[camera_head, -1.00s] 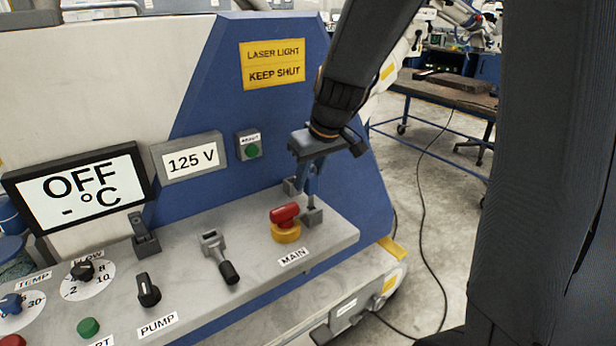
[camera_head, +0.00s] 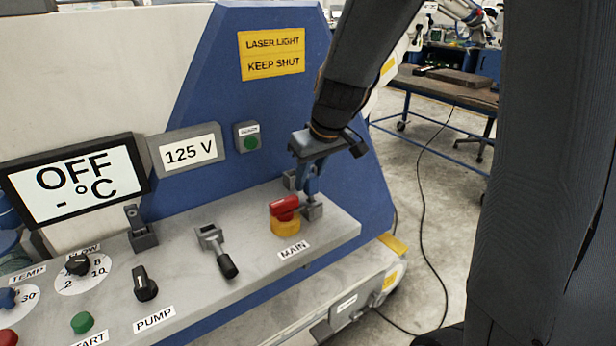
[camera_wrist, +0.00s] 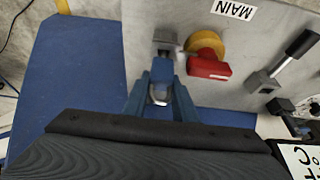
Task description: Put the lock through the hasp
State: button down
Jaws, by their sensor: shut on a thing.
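My gripper (camera_head: 311,188) points down at the right end of the sloping grey panel, just behind the red MAIN knob. A small grey block with a metal fitting (camera_wrist: 164,42) stands on the panel just beyond the fingertips, possibly the hasp. I cannot tell whether the silver piece passes through the fitting.
The red MAIN knob (camera_head: 284,207) on its yellow base stands close beside the fingers. A grey lever (camera_head: 216,249), a grey bracket (camera_head: 141,228) and the black PUMP knob (camera_head: 145,284) are further left. The blue cabinet wall (camera_head: 240,125) rises behind.

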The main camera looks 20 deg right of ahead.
aim_at(312, 176)
jog(key=shift+f+b, duration=0.85)
jog(key=shift+f, duration=0.25)
jog(key=c, duration=1.4)
grip_release()
jog(key=shift+o, duration=0.2)
jog(key=shift+r, duration=0.15)
jog(key=v, duration=0.7)
jog(key=shift+s+d+r, duration=0.1)
jog(key=shift+s+r, duration=0.05)
jog(key=shift+r, duration=0.1)
jog(key=shift+s, duration=0.1)
